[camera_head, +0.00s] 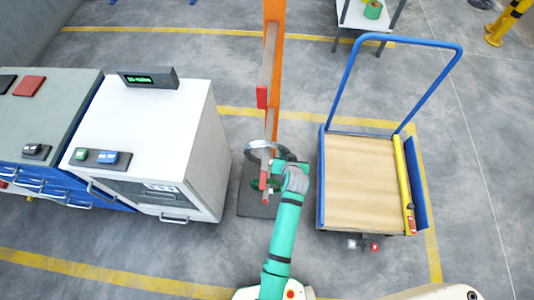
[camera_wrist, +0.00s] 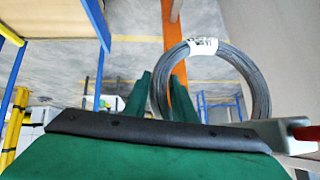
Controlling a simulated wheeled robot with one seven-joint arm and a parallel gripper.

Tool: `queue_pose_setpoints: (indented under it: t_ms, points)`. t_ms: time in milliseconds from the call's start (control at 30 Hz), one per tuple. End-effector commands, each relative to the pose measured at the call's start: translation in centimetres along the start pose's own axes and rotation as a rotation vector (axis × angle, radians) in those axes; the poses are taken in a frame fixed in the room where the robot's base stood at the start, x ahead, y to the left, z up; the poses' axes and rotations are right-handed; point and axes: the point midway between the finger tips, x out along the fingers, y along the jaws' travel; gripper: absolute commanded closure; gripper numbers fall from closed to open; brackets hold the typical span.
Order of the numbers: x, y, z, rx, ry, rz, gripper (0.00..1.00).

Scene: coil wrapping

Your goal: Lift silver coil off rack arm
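The silver coil (camera_head: 248,148) is a wire ring around the lower rack arm, whose tip (camera_head: 263,181) is red. In the wrist view the coil (camera_wrist: 262,83) stands as a large ring with a white label. The red tip of a grey rack arm (camera_wrist: 305,133) shows at the right. My gripper (camera_wrist: 158,88) has green fingers on either side of the coil's left rim. Little gap shows there; I cannot tell whether the fingers press on the wire. In the head view my gripper (camera_head: 272,180) is beside the coil, partly hidden by my wrist.
The orange rack post (camera_head: 273,60) carries another red-tipped arm (camera_head: 262,97) above. A flat cart (camera_head: 350,185) with a blue handle and a yellow tool stands at the right. A white cabinet (camera_head: 200,130) with a display stands close on the left.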

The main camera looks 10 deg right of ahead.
Motion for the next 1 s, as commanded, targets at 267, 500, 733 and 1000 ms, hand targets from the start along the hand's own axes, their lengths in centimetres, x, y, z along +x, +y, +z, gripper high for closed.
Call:
queue_pose_setpoints:
  t_ms: [267,500,733,1000]
  points:
    - [-0.2,0.1,-0.5,0.004,0.011,0.001,1.00]
    - [-0.2,0.1,-0.6,0.003,0.010,0.001,1.00]
    - [-1.5,-0.2,-1.9,0.002,0.012,0.000,1.00]
    - [-3.9,-0.1,-1.4,0.006,0.005,0.001,1.00]
